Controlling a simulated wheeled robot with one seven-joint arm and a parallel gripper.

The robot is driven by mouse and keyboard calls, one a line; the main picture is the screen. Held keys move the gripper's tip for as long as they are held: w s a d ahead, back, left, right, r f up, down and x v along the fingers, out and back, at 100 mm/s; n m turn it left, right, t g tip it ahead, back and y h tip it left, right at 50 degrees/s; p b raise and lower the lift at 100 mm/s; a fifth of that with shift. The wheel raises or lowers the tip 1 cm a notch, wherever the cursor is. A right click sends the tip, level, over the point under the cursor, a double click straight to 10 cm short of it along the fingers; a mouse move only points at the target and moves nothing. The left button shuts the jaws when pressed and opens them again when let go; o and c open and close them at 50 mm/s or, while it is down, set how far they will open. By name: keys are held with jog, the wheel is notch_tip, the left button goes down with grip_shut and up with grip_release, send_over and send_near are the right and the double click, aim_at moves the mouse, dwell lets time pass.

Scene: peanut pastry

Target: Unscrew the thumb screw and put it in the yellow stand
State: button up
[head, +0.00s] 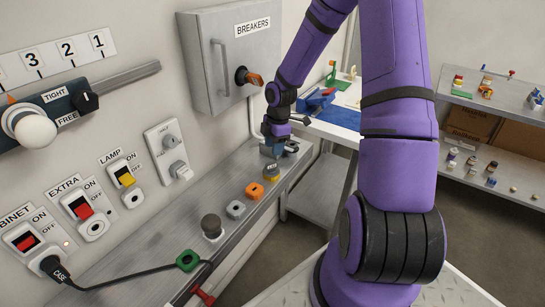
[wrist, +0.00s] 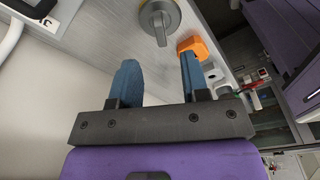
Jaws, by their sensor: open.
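My gripper (head: 272,150) is low over the far part of the grey wall ledge. In the wrist view its two blue fingers (wrist: 157,66) are apart with nothing between them. A round metal piece with a flat upright tab (wrist: 158,16) shows beyond the fingertips, apart from them; it may be the thumb screw, but I cannot tell for sure. A small yellow piece with a dark top (head: 271,173) sits on the ledge just in front of my gripper in the head view; it may be the yellow stand. My gripper hides part of the ledge there.
On the ledge (head: 160,262) stand an orange block (head: 254,191), a grey block (head: 236,209), a dark knob (head: 212,226) and a green ring (head: 188,260) with a cable. The breaker box (head: 240,50) is on the wall above. A table (head: 335,131) stands behind.

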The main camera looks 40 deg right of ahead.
jog(key=shift+d+r, duration=0.2)
jog(key=shift+r, duration=1.4)
jog(key=s+a+r+m+t+h, duration=0.1)
jog(key=s+a+r+m, duration=0.2)
jog(key=r, duration=0.4)
jog(key=s+a+r+m+h, duration=0.1)
jog(key=s+a+r+m, duration=0.15)
jog(key=r, duration=0.45)
jog(key=s+a+r+m+t+h, duration=0.1)
jog(key=s+a+r+m, duration=0.25)
jog(key=r, duration=0.45)
jog(key=s+a+r+m+t, duration=0.1)
jog(key=s+r+m, duration=0.1)
jog(key=s, duration=0.3)
jog(key=s+a+r+m+t+y, duration=0.1)
jog(key=s+a+r+m, duration=0.1)
jog(key=s+r, duration=0.2)
jog(key=s+a+r+m+t, duration=0.1)
jog(key=s+a+r+m, duration=0.1)
jog(key=s, duration=0.6)
jog(key=shift+s+a+r+m+y, duration=0.2)
jog(key=shift+a+r+m+y, duration=0.1)
jog(key=shift+r+m, duration=0.15)
